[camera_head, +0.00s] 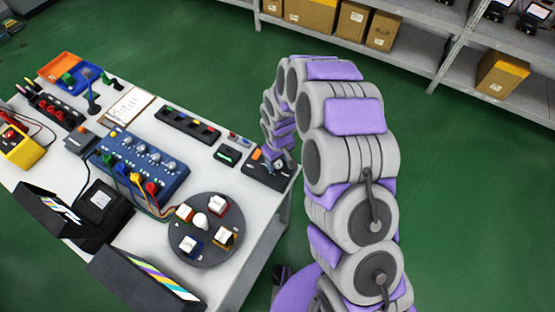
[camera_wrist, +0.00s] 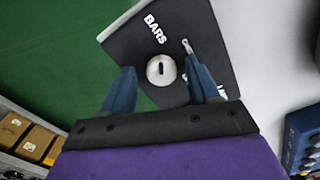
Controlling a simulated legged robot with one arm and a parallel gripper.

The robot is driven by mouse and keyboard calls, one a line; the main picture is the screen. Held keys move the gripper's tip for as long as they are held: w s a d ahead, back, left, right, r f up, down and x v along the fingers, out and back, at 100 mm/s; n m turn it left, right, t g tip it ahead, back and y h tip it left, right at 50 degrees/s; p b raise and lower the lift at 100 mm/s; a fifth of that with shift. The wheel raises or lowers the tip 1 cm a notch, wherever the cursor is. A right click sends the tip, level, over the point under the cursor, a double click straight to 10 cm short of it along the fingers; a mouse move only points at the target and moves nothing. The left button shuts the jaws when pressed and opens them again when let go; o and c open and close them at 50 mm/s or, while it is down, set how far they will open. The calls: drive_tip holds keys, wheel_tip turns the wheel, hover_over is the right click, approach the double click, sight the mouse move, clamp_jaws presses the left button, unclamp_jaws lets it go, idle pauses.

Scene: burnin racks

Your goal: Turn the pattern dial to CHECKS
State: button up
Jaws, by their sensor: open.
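The pattern dial (camera_wrist: 161,70) is a round silver knob with a short dark bar on its face, set in a black panel (camera_wrist: 205,20). The word BARS is printed above it in the wrist view. Other lettering behind the right finger is mostly hidden, and I cannot read CHECKS. My gripper (camera_wrist: 160,77) is open, its two blue fingers on either side of the dial; contact cannot be told. In the head view the panel (camera_head: 256,171) sits at the table's right corner, with my gripper (camera_head: 277,158) over it, small and partly hidden by my arm.
A small metal lever (camera_wrist: 187,46) stands on the panel close to the right finger. On the white table (camera_head: 226,274) are a blue box with knobs (camera_head: 150,160), a dark round plate with several blocks (camera_head: 182,236) and a black strip (camera_head: 188,124). Green floor is open beyond the table's right edge.

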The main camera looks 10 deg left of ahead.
drive_tip(key=shift+a, duration=0.15)
drive_tip(key=c, duration=1)
drive_tip(key=shift+c, duration=0.2)
drive_tip(key=m+p, duration=0.1)
drive_tip(key=m, duration=0.4)
drive_tip(key=shift+m+p, duration=0.3)
drive_tip(key=shift+p, duration=0.1)
drive_tip(key=m+p, duration=0.1)
drive_tip(key=m, duration=0.5)
drive_tip(key=o, duration=1)
drive_tip(key=shift+a, duration=0.1)
drive_tip(key=shift+o, duration=0.2)
